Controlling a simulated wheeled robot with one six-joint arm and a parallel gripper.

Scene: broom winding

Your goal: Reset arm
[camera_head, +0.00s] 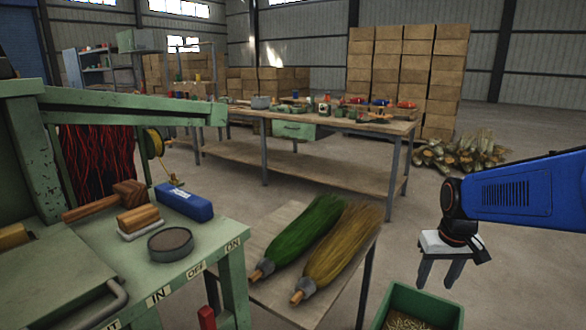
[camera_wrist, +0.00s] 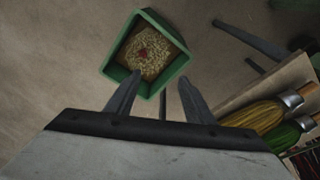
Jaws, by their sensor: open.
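My gripper (camera_head: 441,272) hangs from the blue arm at the right of the head view, pointing down. It is empty, with its two dark fingers apart. It is above and a little to the right of a green bin (camera_head: 446,315) on the floor. In the wrist view, my gripper (camera_wrist: 158,98) shows both fingers spread, with the green bin (camera_wrist: 174,80) beyond the fingertips. The bin holds pale yellowish bits with a small red spot among them.
A small table (camera_head: 262,296) bears a green broom head (camera_head: 308,235) and a tan broom head (camera_head: 341,243). A green workbench (camera_head: 120,262) at left holds a mallet (camera_head: 105,200), a brush and a blue box (camera_head: 184,202). A long worktable (camera_head: 330,128) stands behind.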

